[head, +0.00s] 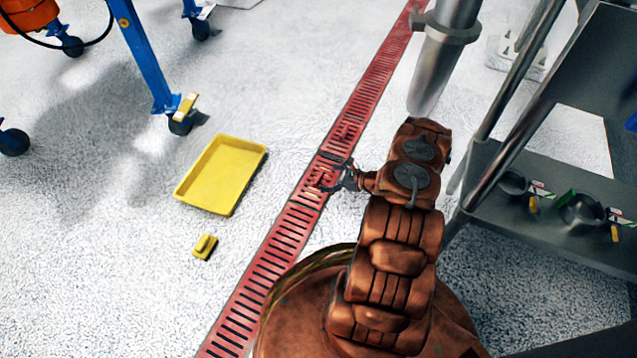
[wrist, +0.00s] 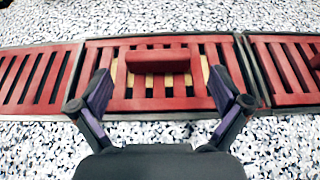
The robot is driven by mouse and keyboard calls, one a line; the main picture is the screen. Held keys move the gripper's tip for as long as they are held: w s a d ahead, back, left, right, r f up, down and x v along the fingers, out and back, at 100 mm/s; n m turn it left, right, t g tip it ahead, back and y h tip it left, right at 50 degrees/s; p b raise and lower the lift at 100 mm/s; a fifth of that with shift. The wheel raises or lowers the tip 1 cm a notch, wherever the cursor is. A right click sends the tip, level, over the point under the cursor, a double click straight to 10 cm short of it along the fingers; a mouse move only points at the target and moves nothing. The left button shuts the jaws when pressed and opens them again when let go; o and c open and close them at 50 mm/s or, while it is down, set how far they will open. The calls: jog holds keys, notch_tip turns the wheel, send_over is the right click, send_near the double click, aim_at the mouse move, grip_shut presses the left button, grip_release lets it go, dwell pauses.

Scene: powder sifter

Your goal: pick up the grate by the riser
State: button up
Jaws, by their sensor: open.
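A red slatted grate (wrist: 205,90) lies in the floor drain channel, between neighbouring red grates, in the wrist view. A raised red bar, the riser (wrist: 158,60), stands across its middle. My gripper (wrist: 162,92) is open, with one dark finger on each side of the riser and no contact visible. Something pale yellow shows through the slots under the riser. In the head view my gripper (head: 335,178) is low over the drain line, and the grate (head: 318,180) is partly hidden by it.
A yellow tray (head: 222,174) and a small yellow block (head: 205,246) lie on the speckled floor left of the drain. A blue wheeled frame (head: 150,60) stands at upper left. A steel pipe (head: 441,55) and a grey shelf cart (head: 550,190) are close on the right.

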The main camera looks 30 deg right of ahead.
aim_at(321, 178)
jog(key=b+x, duration=0.1)
jog(key=x, duration=0.1)
jog(key=b+x, duration=0.1)
jog(key=shift+w+a+f+b, duration=0.1)
jog(key=shift+a+f+b, duration=0.2)
jog(key=shift+f, duration=0.15)
jog(key=shift+w+a, duration=0.25)
jog(key=shift+w, duration=0.3)
jog(key=c, duration=1.3)
